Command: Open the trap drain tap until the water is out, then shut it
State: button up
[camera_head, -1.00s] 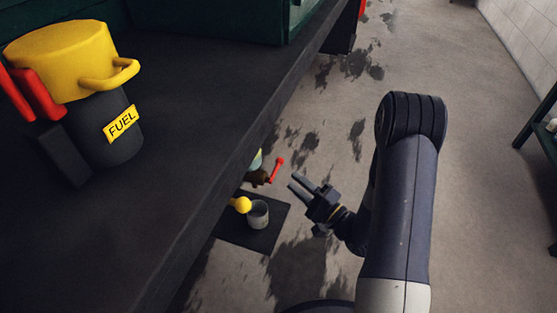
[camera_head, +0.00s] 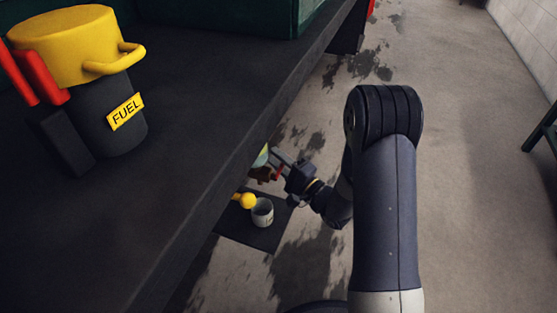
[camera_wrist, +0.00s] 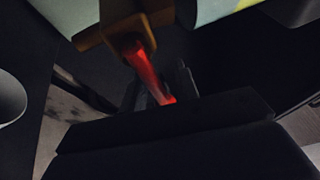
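The drain tap is a brown body (camera_head: 262,174) with a red lever (camera_head: 279,173), low beside the dark running board's edge. In the wrist view the tap body (camera_wrist: 130,32) is at the top and its red lever (camera_wrist: 148,72) slants down between my fingers. My gripper (camera_head: 280,164) is at the lever, fingers apart on either side of it. In the wrist view my gripper (camera_wrist: 158,90) looks open, with dark gaps beside the lever. A grey cup (camera_head: 262,213) stands on the dark mat (camera_head: 236,227) below. No flowing water is visible.
A yellow knob (camera_head: 247,201) sticks out near the cup. The running board (camera_head: 195,140) covers the left, carrying a yellow-topped FUEL container (camera_head: 75,50). Wet patches mark the floor. Open floor (camera_head: 465,150) lies right of my arm.

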grip_shut()
jog(key=shift+m+p, duration=0.3)
jog(key=shift+p, duration=0.05)
jog(key=shift+s+a+f+m+g+h+p, duration=0.15)
jog(key=shift+f+m+h+p, duration=0.3)
jog(key=shift+m+p, duration=0.5)
jog(key=shift+s+d+f+m+g+h+p, duration=0.1)
jog(key=shift+f+m+g+h+p, duration=0.2)
jog(key=shift+f+m+p, duration=0.45)
jog(key=shift+s+a+f+m+g+h+p, duration=0.15)
jog(key=shift+f+m+h+p, duration=0.2)
jog(key=shift+m+p, duration=0.75)
jog(key=shift+d, duration=0.1)
jog(key=shift+o, duration=0.4)
grip_release()
